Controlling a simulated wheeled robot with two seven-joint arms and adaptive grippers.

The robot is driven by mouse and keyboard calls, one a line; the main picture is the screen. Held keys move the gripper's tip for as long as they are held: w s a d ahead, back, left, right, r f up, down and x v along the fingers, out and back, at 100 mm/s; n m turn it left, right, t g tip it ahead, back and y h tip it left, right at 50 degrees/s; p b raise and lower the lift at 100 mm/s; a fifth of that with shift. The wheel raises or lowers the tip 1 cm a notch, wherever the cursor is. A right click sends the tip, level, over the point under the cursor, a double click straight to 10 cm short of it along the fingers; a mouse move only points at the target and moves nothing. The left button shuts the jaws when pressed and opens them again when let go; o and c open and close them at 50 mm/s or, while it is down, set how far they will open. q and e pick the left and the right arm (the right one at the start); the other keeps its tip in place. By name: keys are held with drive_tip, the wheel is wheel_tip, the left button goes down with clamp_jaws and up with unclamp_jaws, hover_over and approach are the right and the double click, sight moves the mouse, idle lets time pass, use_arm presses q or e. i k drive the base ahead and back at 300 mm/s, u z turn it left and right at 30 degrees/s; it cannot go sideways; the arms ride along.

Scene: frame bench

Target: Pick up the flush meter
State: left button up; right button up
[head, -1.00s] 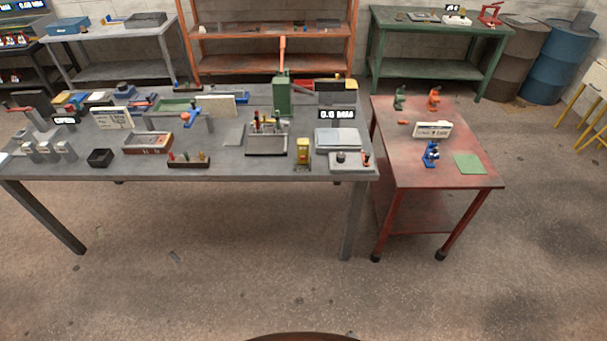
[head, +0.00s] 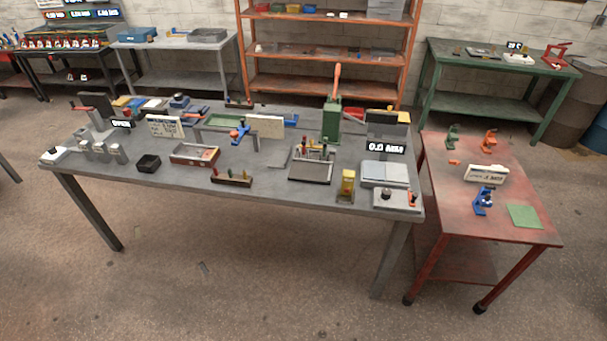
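No object on the grey bench (head: 300,196) can be told for sure as the flush meter at this size. A small yellow upright device (head: 346,184) stands near the bench's front edge, right of centre. A grey block with a dark knob and an orange part (head: 397,198) sits at the front right corner. A dark display with white characters (head: 387,148) stands behind a pale flat plate (head: 385,173). Neither of my grippers shows in the head view.
A green lever press (head: 332,120) stands at the bench's back right. A dark tray with several tools (head: 311,171) lies in front of it. A red side table (head: 470,210) with small clamps stands to the right.

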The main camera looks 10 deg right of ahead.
sight(348, 178)
drive_tip(key=u, duration=0.3)
drive_tip(key=i, duration=0.7)
drive_tip(key=z, duration=0.55)
drive_tip(key=i, duration=0.5)
drive_tip(key=z, duration=0.55)
